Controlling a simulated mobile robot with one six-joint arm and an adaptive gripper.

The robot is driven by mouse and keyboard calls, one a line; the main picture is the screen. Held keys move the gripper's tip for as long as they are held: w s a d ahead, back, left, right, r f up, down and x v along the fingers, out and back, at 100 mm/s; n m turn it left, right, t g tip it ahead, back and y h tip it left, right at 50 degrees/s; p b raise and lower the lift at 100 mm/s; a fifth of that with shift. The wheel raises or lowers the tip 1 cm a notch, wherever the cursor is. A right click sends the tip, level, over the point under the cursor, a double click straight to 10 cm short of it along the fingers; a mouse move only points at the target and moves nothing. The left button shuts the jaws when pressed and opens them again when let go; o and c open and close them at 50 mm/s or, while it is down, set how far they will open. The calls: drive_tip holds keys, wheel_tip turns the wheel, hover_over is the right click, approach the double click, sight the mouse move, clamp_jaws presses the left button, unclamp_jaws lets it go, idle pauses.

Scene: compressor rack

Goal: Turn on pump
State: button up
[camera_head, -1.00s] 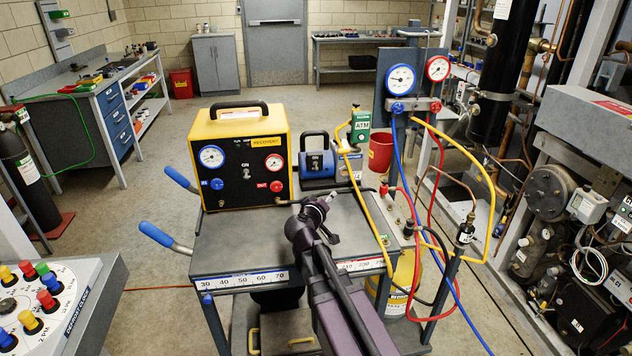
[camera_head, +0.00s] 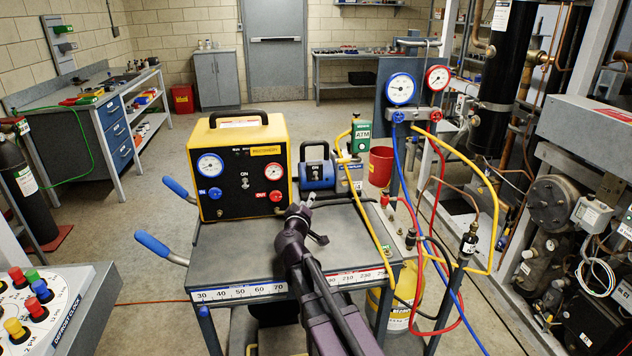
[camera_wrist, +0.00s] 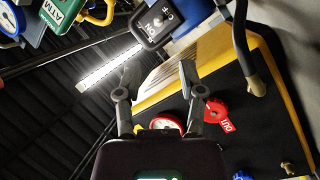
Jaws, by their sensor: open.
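The pump (camera_head: 318,172) is a small blue and grey unit with a black handle. It stands on the grey cart (camera_head: 345,222), right of the yellow recovery machine (camera_head: 243,165). Its dark plate with a switch faces front; the switch position is too small to tell. In the wrist view the pump's ON/OFF plate (camera_wrist: 157,24) shows at the top, tilted. My gripper (camera_head: 301,207) is over the cart in front of the pump. In the wrist view my gripper (camera_wrist: 159,76) is open and empty, its fingertips apart from the plate.
The recovery machine's red OUT knob (camera_wrist: 217,111) is close to my right finger in the wrist view. The gauge manifold (camera_head: 416,112) with blue, red and yellow hoses stands right of the pump. A red cup (camera_head: 381,165) hangs there. A yellow hose (camera_head: 366,215) crosses the cart.

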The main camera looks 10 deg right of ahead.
sight(316, 180)
drive_tip(key=x, duration=1.3)
drive_tip(key=shift+d, duration=0.1)
